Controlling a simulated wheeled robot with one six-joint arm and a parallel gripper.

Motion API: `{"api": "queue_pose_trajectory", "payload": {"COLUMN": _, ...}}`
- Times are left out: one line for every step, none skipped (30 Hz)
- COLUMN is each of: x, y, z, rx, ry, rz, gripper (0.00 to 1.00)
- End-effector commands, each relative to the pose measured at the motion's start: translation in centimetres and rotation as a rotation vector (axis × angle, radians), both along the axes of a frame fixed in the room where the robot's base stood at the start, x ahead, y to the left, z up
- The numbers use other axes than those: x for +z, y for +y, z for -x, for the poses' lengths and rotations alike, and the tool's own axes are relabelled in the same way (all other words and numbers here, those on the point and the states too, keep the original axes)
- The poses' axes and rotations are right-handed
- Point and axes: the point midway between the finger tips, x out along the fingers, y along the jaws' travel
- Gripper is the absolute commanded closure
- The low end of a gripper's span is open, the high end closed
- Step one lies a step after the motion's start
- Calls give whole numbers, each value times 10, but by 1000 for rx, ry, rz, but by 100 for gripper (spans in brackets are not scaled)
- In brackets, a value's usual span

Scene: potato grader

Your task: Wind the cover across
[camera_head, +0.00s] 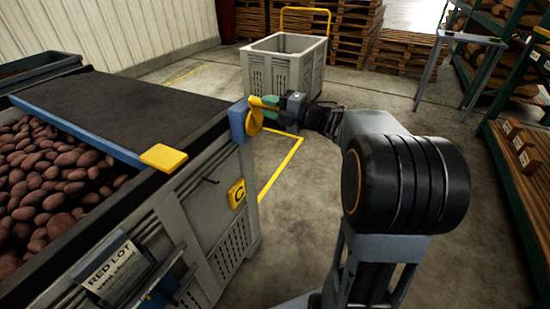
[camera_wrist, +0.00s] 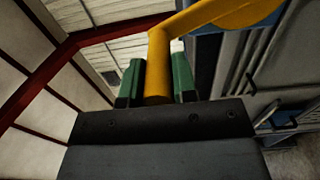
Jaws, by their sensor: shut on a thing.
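The cover (camera_head: 125,108) is a dark sheet lying over the far part of a grey bin (camera_head: 205,185). A blue bar (camera_head: 75,132) with a yellow end block (camera_head: 163,157) runs along its near edge. Red potatoes (camera_head: 55,175) show uncovered on the near side. A yellow crank (camera_head: 254,122) sits at a blue bracket (camera_head: 237,121) on the bin's right far corner. My gripper (camera_head: 268,101) is shut on the crank's handle. In the wrist view, the green fingers of my gripper (camera_wrist: 157,82) stand either side of the yellow handle (camera_wrist: 158,66).
An empty grey crate (camera_head: 284,62) stands behind, before stacked wooden pallets (camera_head: 345,30). Green shelving (camera_head: 520,170) lines the right. A "RED LOT vent closed" sign (camera_head: 112,268) hangs on the near bin wall. The concrete floor between bin and shelving is clear.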

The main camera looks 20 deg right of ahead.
Motion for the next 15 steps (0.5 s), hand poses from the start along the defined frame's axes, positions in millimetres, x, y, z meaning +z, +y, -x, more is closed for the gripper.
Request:
{"api": "queue_pose_trajectory", "payload": {"x": -10, "y": 8, "z": 1, "rx": 12, "ry": 16, "rz": -1, "gripper": 95}}
{"api": "queue_pose_trajectory", "payload": {"x": -10, "y": 8, "z": 2, "rx": 11, "ry": 16, "rz": -1, "gripper": 95}}
{"api": "queue_pose_trajectory", "payload": {"x": -10, "y": 9, "z": 3, "rx": 11, "ry": 16, "rz": -1, "gripper": 95}}
{"api": "queue_pose_trajectory", "payload": {"x": -10, "y": 10, "z": 3, "rx": 10, "ry": 18, "rz": -1, "gripper": 95}}
{"api": "queue_pose_trajectory", "payload": {"x": -11, "y": 10, "z": 4, "rx": 10, "ry": 18, "rz": -1, "gripper": 95}}
{"api": "queue_pose_trajectory", "payload": {"x": -12, "y": 11, "z": 5, "rx": 10, "ry": 18, "rz": -1, "gripper": 95}}
{"api": "queue_pose_trajectory", "payload": {"x": -14, "y": 12, "z": 6, "rx": 10, "ry": 18, "rz": -2, "gripper": 95}}
{"api": "queue_pose_trajectory", "payload": {"x": -15, "y": 13, "z": 7, "rx": 10, "ry": 18, "rz": -2, "gripper": 95}}
{"api": "queue_pose_trajectory", "payload": {"x": -18, "y": 15, "z": 8, "rx": 10, "ry": 18, "rz": -1, "gripper": 95}}
{"api": "queue_pose_trajectory", "payload": {"x": -20, "y": 16, "z": 10, "rx": 10, "ry": 17, "rz": -1, "gripper": 95}}
{"api": "queue_pose_trajectory", "payload": {"x": -22, "y": 18, "z": 12, "rx": 10, "ry": 17, "rz": -1, "gripper": 95}}
{"api": "queue_pose_trajectory", "payload": {"x": -25, "y": 21, "z": 14, "rx": 10, "ry": 18, "rz": -1, "gripper": 95}}
{"api": "queue_pose_trajectory", "payload": {"x": -27, "y": 23, "z": 16, "rx": 10, "ry": 18, "rz": -1, "gripper": 95}}
{"api": "queue_pose_trajectory", "payload": {"x": -29, "y": 25, "z": 18, "rx": 9, "ry": 18, "rz": 0, "gripper": 95}}
{"api": "queue_pose_trajectory", "payload": {"x": -32, "y": 27, "z": 20, "rx": 9, "ry": 18, "rz": -1, "gripper": 95}}
